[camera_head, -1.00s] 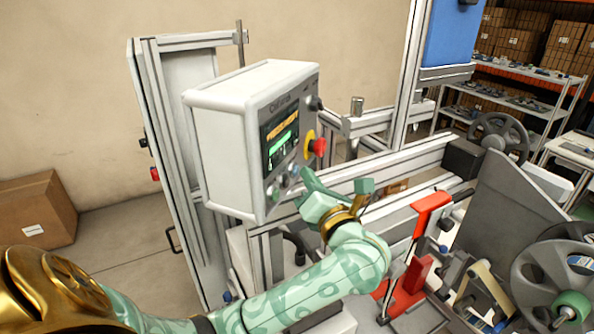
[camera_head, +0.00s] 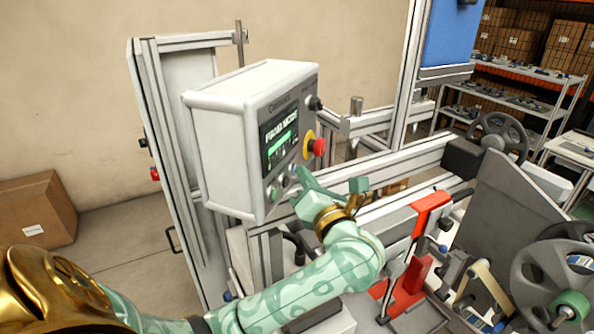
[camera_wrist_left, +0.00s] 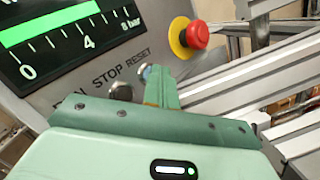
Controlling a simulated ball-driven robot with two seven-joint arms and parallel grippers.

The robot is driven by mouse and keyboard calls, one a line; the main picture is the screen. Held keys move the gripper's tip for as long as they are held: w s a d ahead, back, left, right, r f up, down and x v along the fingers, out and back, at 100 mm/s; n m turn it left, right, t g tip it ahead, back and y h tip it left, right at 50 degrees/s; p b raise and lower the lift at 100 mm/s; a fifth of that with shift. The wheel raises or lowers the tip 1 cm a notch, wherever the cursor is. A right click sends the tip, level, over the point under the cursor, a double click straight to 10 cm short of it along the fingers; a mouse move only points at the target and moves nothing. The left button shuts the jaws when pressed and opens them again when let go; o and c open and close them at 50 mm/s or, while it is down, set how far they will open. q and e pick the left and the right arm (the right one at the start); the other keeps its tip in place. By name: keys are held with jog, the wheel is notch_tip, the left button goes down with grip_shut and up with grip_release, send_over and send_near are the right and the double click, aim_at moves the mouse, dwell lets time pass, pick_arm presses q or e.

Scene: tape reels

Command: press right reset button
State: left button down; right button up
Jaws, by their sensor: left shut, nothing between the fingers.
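A white control box (camera_head: 222,150) carries a panel with a lit screen (camera_head: 280,142) and a row of small buttons below it. In the left wrist view the labels STOP and RESET are readable. The reset button (camera_wrist_left: 143,72) is a bluish knob under RESET, partly covered by my fingertips. My right gripper is out of view.
A red emergency knob (camera_head: 319,147) on a yellow ring sits above and right of the fingertips. Metal frame rails (camera_head: 395,165) run behind my gripper. A red bracket (camera_head: 430,208) and reels (camera_head: 560,285) are at right.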

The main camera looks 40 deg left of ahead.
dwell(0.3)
pick_arm(q)
jog(key=shift+w+d, duration=0.25)
jog(key=shift+d, duration=0.5)
jog(key=d, duration=0.2)
jog(key=w+d, duration=0.1)
jog(key=d, duration=0.1)
jog(key=shift+w+d+b, duration=0.15)
jog(key=shift+d+b, duration=0.25)
dwell(0.6)
